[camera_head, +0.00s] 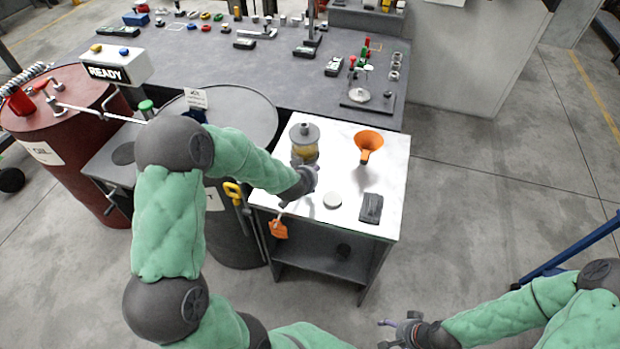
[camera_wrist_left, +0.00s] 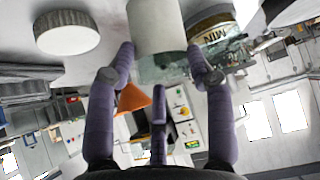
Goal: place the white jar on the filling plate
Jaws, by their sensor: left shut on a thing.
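My left gripper (camera_head: 303,182) is low over the white-topped table. In the left wrist view its fingers (camera_wrist_left: 165,75) are closed around a plain white cylinder, the white jar (camera_wrist_left: 157,28). In the head view I cannot make out the jar behind the gripper and forearm. A dark round plate (camera_head: 122,153) sits on a grey shelf between the two barrels, left of my left arm; it may be the filling plate. My right gripper (camera_head: 398,326) is low at the bottom of the head view, away from the table. Its finger opening is unclear.
On the white tabletop (camera_head: 391,171) are a glass jar (camera_head: 304,150) with amber contents, an orange funnel (camera_head: 369,141), a white lid (camera_head: 332,200) and a dark pad (camera_head: 371,208). A red barrel (camera_head: 75,125) and a grey barrel (camera_head: 235,235) stand left. Open floor lies right.

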